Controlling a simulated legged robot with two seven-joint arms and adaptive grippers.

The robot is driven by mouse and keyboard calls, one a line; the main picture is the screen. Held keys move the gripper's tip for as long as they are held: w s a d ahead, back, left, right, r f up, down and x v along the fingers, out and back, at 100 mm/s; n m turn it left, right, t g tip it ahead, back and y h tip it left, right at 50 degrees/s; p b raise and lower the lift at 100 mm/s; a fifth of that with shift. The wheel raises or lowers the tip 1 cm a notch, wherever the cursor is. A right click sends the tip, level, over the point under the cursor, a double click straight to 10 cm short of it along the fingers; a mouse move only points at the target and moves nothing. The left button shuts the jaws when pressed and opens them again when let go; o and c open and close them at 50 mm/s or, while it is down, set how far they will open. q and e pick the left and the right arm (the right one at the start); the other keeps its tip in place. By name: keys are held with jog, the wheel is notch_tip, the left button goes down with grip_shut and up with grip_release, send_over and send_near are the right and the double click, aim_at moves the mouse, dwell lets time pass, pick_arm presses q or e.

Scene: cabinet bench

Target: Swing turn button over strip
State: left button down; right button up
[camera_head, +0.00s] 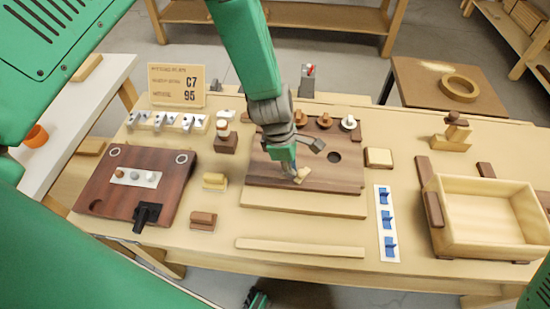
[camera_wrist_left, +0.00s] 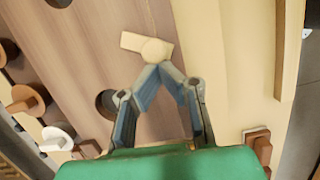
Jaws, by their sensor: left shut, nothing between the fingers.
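A pale wooden turn button (camera_head: 302,176) sits on the dark brown panel (camera_head: 262,172), near its front edge. In the left wrist view the turn button (camera_wrist_left: 150,46) shows a rounded part and a flat arm pointing left. A light strip (camera_head: 300,203) runs along the panel's front. The button appears clear of it, on the dark wood. My left gripper (camera_head: 293,168) points down at the button. In the left wrist view its fingertips (camera_wrist_left: 158,67) meet, shut and empty, right at the rounded part; contact is unclear. My right gripper is not seen.
The panel has a round hole (camera_head: 334,157) and several knobs (camera_head: 348,123) behind. A wooden tray (camera_head: 490,252) and a blue-switch plate (camera_head: 387,222) stand right. A dark board (camera_head: 180,170) lies left. A loose bar (camera_head: 300,247) lies in front.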

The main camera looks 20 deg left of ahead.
pick_arm(q)
jog(key=shift+s+d+r+n+p, duration=0.2)
jog(key=shift+d+n+p, duration=0.3)
jog(key=shift+n, duration=0.4)
jog(key=shift+a+f+n, duration=0.1)
jog(key=shift+f+n, duration=0.05)
jog(key=shift+n, duration=0.15)
jog(key=shift+a, duration=0.25)
jog(key=shift+w+a+f, duration=0.1)
jog(key=shift+w+d, duration=0.2)
jog(key=shift+w, duration=0.15)
jog(key=shift+w+d+p, duration=0.3)
jog(key=shift+d, duration=0.05)
